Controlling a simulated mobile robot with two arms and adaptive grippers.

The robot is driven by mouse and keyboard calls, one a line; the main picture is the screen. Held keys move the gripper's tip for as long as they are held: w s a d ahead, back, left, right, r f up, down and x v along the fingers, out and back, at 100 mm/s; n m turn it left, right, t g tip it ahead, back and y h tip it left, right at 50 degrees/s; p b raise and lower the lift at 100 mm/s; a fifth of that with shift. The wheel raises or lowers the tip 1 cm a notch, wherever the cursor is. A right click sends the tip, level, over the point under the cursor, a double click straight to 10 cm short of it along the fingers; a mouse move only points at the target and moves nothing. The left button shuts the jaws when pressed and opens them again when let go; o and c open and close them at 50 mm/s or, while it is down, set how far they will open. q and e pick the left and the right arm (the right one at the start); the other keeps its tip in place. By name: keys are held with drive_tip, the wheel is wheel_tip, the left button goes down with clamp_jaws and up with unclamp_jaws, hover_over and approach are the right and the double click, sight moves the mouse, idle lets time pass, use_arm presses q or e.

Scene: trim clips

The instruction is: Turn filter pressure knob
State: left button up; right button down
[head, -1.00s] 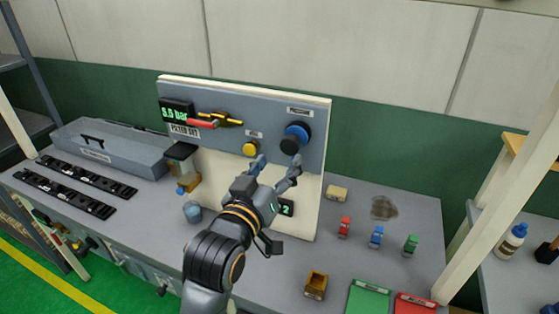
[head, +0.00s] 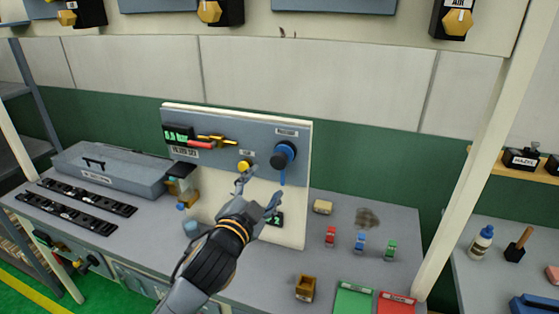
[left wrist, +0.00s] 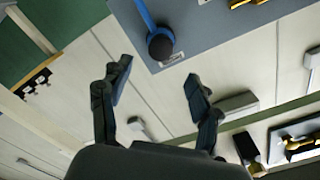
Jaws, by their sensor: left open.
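The panel (head: 235,135) stands upright on the bench. At its upper right is a large black knob with a blue pointer (head: 284,157); the pointer hangs straight down. A small yellow knob (head: 244,165) sits to its left. A green display (head: 178,135) at the upper left shows a bar reading, too small to read surely. My left gripper (head: 260,188) is open and empty in front of the panel, below and left of the black knob. In the left wrist view the black knob (left wrist: 160,46) lies beyond the open fingers (left wrist: 158,90), apart from them.
Red, blue and green clips (head: 361,241) stand on the bench right of the panel, near a small brown box (head: 305,288) and green and red trays (head: 397,303). A grey case (head: 110,168) and black strips lie left. A white post (head: 480,160) rises at right.

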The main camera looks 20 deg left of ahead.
sight(278, 164)
use_arm(q)
drive_tip(key=w, duration=0.1)
drive_tip(key=w+p, duration=0.1)
drive_tip(key=w, duration=0.1)
drive_tip(key=w+p, duration=0.1)
drive_tip(key=w, duration=0.1)
drive_tip(key=shift+w+d+r, duration=0.1)
drive_tip(key=shift+w+r, duration=0.1)
drive_tip(key=shift+r, duration=0.1)
drive_tip(key=w+p, duration=0.1)
drive_tip(key=w, duration=0.3)
drive_tip(key=shift+w+d+f, duration=0.15)
drive_tip(key=shift+w, duration=0.4)
drive_tip(key=c, duration=1)
drive_tip(key=shift+f, duration=0.1)
drive_tip(key=shift+c, duration=0.9)
use_arm(e)
drive_tip(key=r, duration=0.1)
drive_tip(key=w+r, duration=0.2)
drive_tip(key=r, duration=0.1)
drive_tip(key=shift+a, duration=0.25)
